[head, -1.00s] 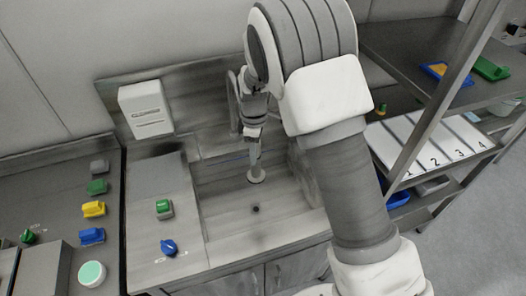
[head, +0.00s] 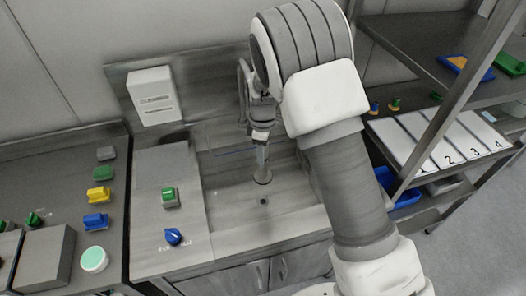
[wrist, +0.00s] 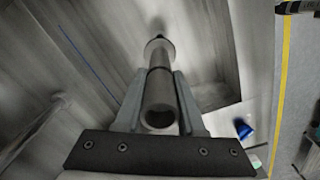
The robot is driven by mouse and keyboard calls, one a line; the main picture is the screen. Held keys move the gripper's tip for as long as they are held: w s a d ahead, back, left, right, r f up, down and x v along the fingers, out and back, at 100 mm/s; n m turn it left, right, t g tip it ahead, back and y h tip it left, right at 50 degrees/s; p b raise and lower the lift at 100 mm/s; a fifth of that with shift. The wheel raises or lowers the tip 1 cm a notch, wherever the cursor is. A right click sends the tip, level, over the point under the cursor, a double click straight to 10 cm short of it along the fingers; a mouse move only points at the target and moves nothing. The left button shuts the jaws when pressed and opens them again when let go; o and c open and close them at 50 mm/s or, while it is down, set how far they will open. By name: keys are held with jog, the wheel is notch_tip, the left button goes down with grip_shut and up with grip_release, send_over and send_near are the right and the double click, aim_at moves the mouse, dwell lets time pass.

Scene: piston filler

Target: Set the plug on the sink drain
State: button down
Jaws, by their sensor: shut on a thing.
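The plug, a grey upright tube with a round disc at its lower end (head: 263,177), hangs in the sink basin (head: 225,205). My gripper (head: 262,150) is shut on the tube. In the wrist view the plug (wrist: 158,90) runs between the two fingers of my gripper (wrist: 160,80), its disc at the far end. The drain (head: 263,201) is a small dark hole in the basin floor, just in front of the disc in the head view. The disc appears apart from the drain; its height above the floor is hard to tell.
A counter left of the basin carries a green switch (head: 169,195) and a blue knob (head: 173,236). A white dispenser box (head: 154,96) hangs on the back wall. A shelf rack with a numbered white board (head: 470,157) stands at right. The basin floor around the drain is clear.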

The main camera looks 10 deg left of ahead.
notch_tip(320, 180, down, 15)
jog(key=b, duration=1.1)
dwell(0.7)
jog(key=shift+f+b, duration=0.25)
jog(key=shift+b, duration=0.15)
dwell(1.2)
dwell(0.4)
jog(key=shift+c, duration=0.2)
grip_release()
jog(key=shift+r+p, duration=6.3)
jog(key=shift+r, duration=4.2)
